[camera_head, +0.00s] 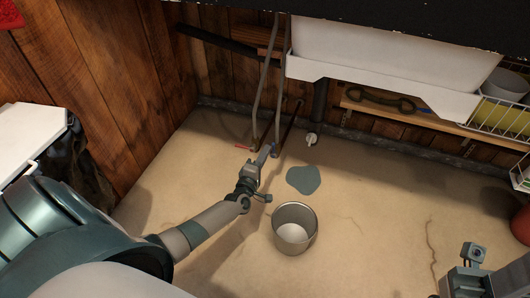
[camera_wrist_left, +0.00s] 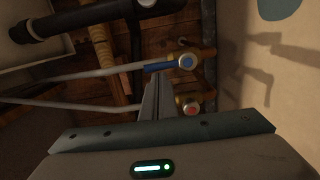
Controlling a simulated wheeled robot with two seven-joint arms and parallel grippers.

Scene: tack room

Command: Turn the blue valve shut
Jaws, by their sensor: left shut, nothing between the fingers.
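The blue valve (camera_wrist_left: 187,62) is on a brass pipe fitting low on the wall. Its blue lever (camera_wrist_left: 157,67) points left in the left wrist view, roughly along the grey hose. In the head view the blue lever (camera_head: 274,151) shows just beside the fingertips. My left gripper (camera_head: 265,152) is shut and empty. In the left wrist view its fingertips (camera_wrist_left: 157,78) are right beside the blue lever; I cannot tell whether they touch it. My right gripper (camera_head: 473,254) is at the lower right of the head view, well away from the valve; its fingers are unclear.
A red-handled valve (camera_head: 243,147) is close by on the neighbouring pipe. A metal bucket (camera_head: 295,245) stands on the floor near a puddle (camera_head: 303,179). A white sink (camera_head: 375,60) overhangs the back wall. The floor right of the bucket is clear.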

